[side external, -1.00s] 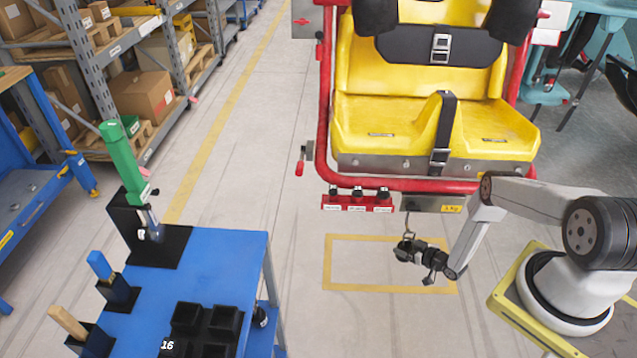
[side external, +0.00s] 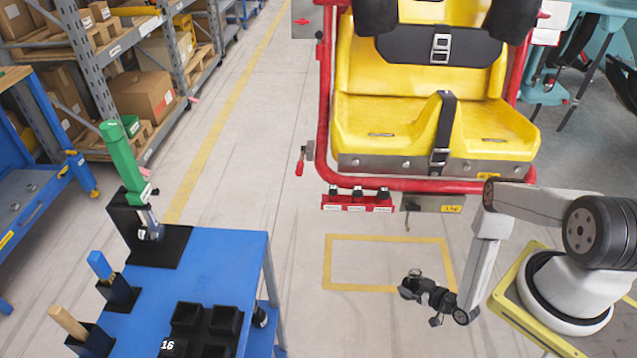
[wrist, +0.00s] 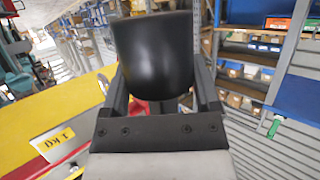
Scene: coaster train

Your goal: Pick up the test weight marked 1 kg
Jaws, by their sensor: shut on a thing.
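The test weight, a dark rounded cylinder, is between the fingers of my gripper (side external: 422,291). It looks small and dark in the side view (side external: 408,288), and its black body fills the top middle of the wrist view (wrist: 154,52). My gripper is shut on it, below the seat and clear of the floor. A thin hook (side external: 407,223) hangs bare under that plate. Any marking on the weight itself cannot be read.
The yellow coaster seat (side external: 375,130) in its red frame (side external: 325,100) stands above and behind. A red holder (side external: 345,207) with black-topped items is beside the grey plate. A blue table (side external: 220,255) stands at left. The floor inside the yellow outline is open.

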